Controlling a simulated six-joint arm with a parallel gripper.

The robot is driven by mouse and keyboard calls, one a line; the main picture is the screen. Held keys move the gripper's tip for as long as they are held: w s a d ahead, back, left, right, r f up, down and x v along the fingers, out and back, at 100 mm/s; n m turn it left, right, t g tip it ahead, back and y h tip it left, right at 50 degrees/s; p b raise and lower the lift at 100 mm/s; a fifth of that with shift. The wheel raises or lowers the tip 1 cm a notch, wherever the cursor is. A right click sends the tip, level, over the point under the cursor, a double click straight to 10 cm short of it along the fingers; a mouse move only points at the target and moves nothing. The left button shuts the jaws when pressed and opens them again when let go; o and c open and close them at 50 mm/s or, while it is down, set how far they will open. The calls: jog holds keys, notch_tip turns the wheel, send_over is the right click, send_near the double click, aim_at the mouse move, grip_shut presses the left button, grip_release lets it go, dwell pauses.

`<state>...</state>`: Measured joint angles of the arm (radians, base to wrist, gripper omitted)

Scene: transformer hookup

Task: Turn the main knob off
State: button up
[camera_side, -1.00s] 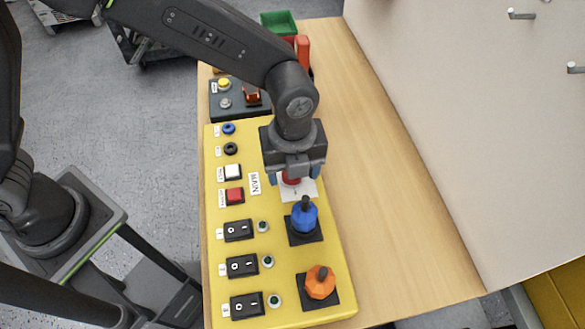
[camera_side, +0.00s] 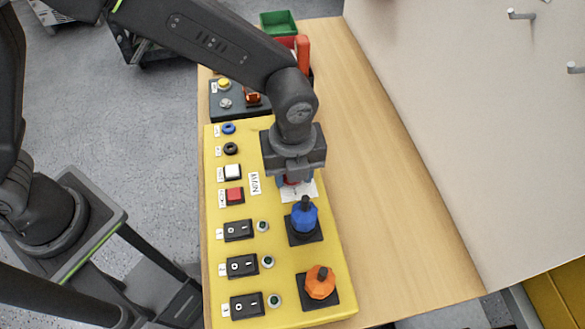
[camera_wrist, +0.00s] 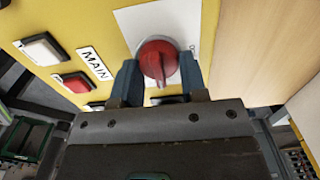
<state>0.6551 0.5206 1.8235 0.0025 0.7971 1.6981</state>
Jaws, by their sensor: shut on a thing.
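The red main knob (camera_wrist: 157,62) sits on a white plate (camera_wrist: 128,18) on the yellow panel, near the MAIN label (camera_wrist: 95,63). In the side view the knob (camera_side: 291,182) is mostly hidden under my gripper (camera_side: 293,178). In the wrist view the blue-grey fingers of my gripper (camera_wrist: 160,78) stand on either side of the knob, and they are shut on it. The knob's raised grip ridge points toward my gripper's body in the wrist view. The plate's markings are too small or covered to read.
A blue knob (camera_side: 305,216) stands close in front of my gripper, with an orange knob (camera_side: 319,283) beyond it. A red button (camera_side: 234,195), a white button (camera_side: 232,172) and several black rocker switches line the panel's left side. The wooden table (camera_side: 400,220) is clear on the right.

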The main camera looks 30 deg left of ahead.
jog(key=shift+n, duration=0.3)
jog(key=n, duration=0.3)
jog(key=shift+w+n, duration=0.1)
jog(key=shift+n, duration=0.3)
jog(key=n, duration=0.4)
jog(key=shift+w+d, duration=0.1)
jog(key=shift+w, duration=0.05)
jog(key=n, duration=0.5)
jog(key=shift+w, duration=0.15)
jog(key=shift+w+n, duration=0.1)
jog(key=shift+n, duration=2.1)
jog(key=o, duration=0.9)
jog(key=shift+c, duration=0.2)
